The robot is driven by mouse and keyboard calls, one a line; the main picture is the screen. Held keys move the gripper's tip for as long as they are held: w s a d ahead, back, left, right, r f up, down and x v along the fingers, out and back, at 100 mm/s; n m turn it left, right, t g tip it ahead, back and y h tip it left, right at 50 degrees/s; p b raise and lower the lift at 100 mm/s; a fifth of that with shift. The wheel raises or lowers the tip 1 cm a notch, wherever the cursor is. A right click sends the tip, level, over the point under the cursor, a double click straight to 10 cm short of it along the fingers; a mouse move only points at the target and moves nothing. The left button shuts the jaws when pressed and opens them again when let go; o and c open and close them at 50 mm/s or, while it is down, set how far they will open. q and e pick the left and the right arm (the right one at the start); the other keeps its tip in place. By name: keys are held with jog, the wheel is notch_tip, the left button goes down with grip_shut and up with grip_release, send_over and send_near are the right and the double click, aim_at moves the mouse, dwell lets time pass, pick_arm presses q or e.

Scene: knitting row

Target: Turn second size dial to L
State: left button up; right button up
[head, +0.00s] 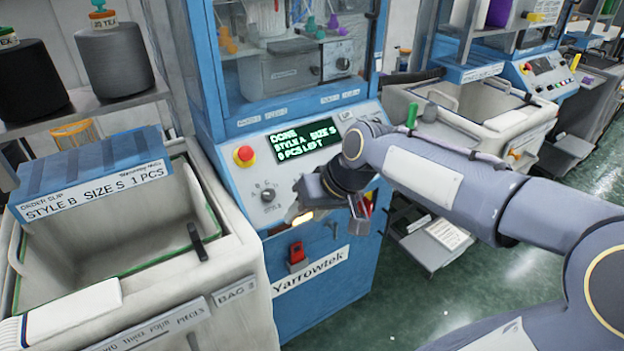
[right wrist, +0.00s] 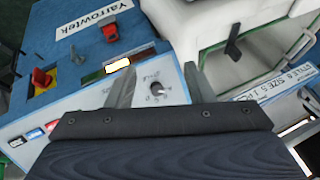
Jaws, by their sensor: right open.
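The panel's display (head: 305,141) reads DONE, STYLE A, SIZE S, 0 PCS LEFT. My left gripper is not in view.
A red stop button (head: 244,155) sticks out above the dial. A red padlock-like piece (head: 296,253) hangs below the panel. A bin (head: 120,238) with a STYLE B SIZE S slip stands close on the left. Another machine (head: 540,70) stands back right.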

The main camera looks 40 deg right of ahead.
jog(key=w+d+f+m+h, duration=0.1)
jog(key=w+d+f+h, duration=0.1)
jog(key=w+d, duration=1.1)
jog(key=x, duration=0.2)
jog(key=p+x, duration=0.1)
jog(key=x, duration=0.2)
jog(key=d+x, duration=0.1)
jog(key=x, duration=0.1)
jog(key=shift+s+f, duration=0.2)
jog(key=shift+f, duration=0.2)
jog(key=shift+c, duration=0.5)
jog(key=c, duration=0.9)
jog(key=shift+m, duration=0.3)
